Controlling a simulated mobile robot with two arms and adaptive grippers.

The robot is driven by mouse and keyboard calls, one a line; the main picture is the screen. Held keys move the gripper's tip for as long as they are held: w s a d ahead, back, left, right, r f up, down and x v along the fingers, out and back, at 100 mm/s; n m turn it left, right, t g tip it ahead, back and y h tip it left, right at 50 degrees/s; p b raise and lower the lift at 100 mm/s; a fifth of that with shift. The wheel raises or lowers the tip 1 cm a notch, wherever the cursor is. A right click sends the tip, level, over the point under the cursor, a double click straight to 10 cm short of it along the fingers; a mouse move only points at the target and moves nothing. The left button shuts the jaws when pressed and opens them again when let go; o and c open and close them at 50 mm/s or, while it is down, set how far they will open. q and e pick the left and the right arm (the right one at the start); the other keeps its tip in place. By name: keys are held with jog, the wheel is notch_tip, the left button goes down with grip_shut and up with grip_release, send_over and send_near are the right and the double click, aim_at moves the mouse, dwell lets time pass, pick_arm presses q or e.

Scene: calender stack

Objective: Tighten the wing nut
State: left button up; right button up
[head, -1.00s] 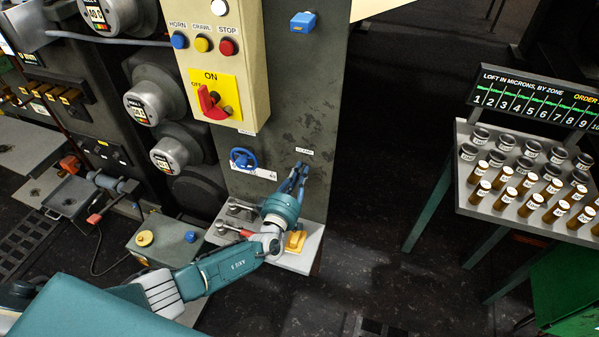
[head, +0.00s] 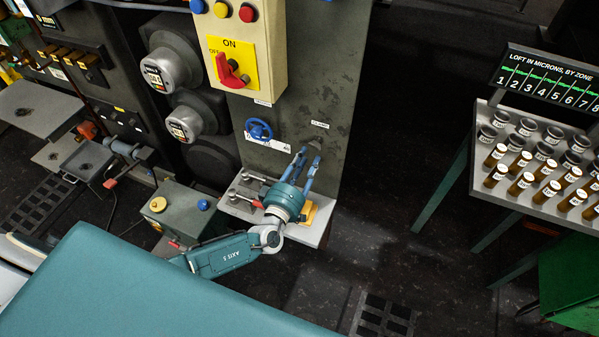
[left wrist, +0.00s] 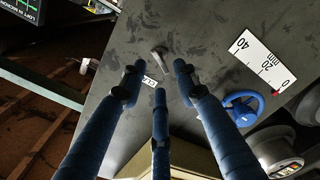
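The wing nut (head: 314,143) is a small grey metal piece on the dark upright panel, just below a small white label (head: 320,125). In the left wrist view the wing nut (left wrist: 161,57) sticks out beyond the fingertips. My left gripper (head: 308,158) has blue fingers spread apart and pointing at the panel just below the wing nut. In the left wrist view the left gripper (left wrist: 155,80) is open with nothing between its fingers. I cannot tell whether any finger touches the panel. My right gripper is not in view.
A blue handwheel (head: 258,130) with a scale sits left of the wing nut. A control box with a red switch (head: 231,72) is above it. A shelf (head: 240,208) with tools and a yellow piece lies below. A rack of labelled jars (head: 545,195) stands right.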

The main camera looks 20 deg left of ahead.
pick_arm(q)
jog(key=s, duration=0.5)
jog(key=shift+s+a, duration=0.1)
jog(key=shift+s, duration=0.25)
jog(key=s+a+f+n+g+y+b, duration=0.1)
jog(key=s+a+f+n+g+y, duration=0.2)
jog(key=f+n, duration=0.45)
jog(key=s+a+f+n+g, duration=0.2)
jog(key=s+a+f+n, duration=0.15)
jog(key=f+n, duration=0.4)
jog(key=s+a+f+n+g+b, duration=0.1)
jog(key=s+a+f+n+g, duration=0.15)
jog(key=s+f+n, duration=0.45)
jog(key=s+a+f+n+g, duration=0.1)
jog(key=s+f+n+g, duration=0.3)
jog(key=f, duration=0.5)
jog(key=s+d+f+n+g, duration=0.1)
jog(key=s+f+n, duration=0.4)
jog(key=s+n, duration=0.5)
jog(key=s+d+f+n+g+h+b, duration=0.1)
jog(key=s+f+n, duration=0.4)
jog(key=s+n, duration=0.5)
jog(key=s+d+f+n+g+h+b, duration=0.1)
jog(key=s+d+f+n+g, duration=0.2)
jog(key=s+n, duration=0.8)
jog(key=shift+d+f, duration=0.95)
jog(key=shift+d, duration=0.15)
